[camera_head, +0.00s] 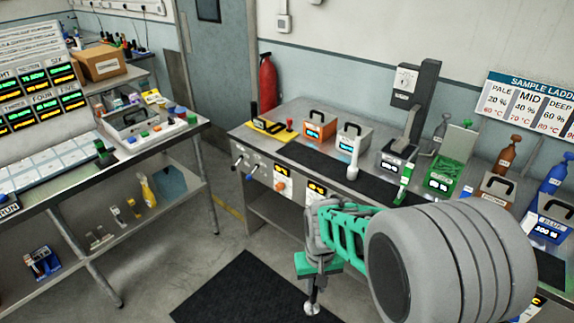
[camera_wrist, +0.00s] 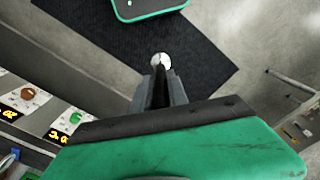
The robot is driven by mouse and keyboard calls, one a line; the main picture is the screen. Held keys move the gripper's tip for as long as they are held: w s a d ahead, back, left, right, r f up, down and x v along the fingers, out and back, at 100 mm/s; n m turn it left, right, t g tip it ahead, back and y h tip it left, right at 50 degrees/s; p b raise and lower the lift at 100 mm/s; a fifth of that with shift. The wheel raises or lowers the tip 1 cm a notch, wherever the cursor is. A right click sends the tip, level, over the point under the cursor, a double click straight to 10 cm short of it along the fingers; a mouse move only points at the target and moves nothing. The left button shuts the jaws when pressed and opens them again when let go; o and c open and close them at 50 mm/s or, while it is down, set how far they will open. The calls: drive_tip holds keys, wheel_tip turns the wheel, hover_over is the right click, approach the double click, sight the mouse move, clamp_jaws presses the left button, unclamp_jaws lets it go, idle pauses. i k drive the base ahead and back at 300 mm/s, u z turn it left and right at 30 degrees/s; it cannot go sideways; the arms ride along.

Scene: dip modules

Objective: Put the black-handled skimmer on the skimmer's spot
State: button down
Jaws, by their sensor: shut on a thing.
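My gripper (camera_head: 316,274) hangs over the floor in front of the right bench, with its fingers pointing down. It is shut on the skimmer (camera_head: 311,307), whose pale round end shows below the fingers. In the wrist view, my gripper (camera_wrist: 160,92) is closed around the dark handle, and the skimmer's shiny end (camera_wrist: 161,61) sticks out beyond the fingertips. The skimmer hangs about upright, clear of the bench. Most of its handle is hidden by the fingers. I cannot pick out a marked skimmer's spot.
The right bench (camera_head: 290,143) carries a yellow mat (camera_head: 287,134), an orange box (camera_head: 319,131), a grey box (camera_head: 354,138), a tall stand (camera_head: 416,105) and a green container (camera_head: 452,172). The left bench (camera_head: 120,158) is crowded. A black floor mat (camera_head: 245,290) lies between them. Floor between the benches is open.

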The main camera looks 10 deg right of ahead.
sight(312, 159)
drive_tip(key=u, duration=0.65)
drive_tip(key=i, duration=0.95)
drive_tip(key=u, duration=0.55)
drive_tip(key=i, duration=0.95)
drive_tip(key=z, duration=1)
drive_tip(key=i, duration=0.8)
drive_tip(key=z, duration=0.8)
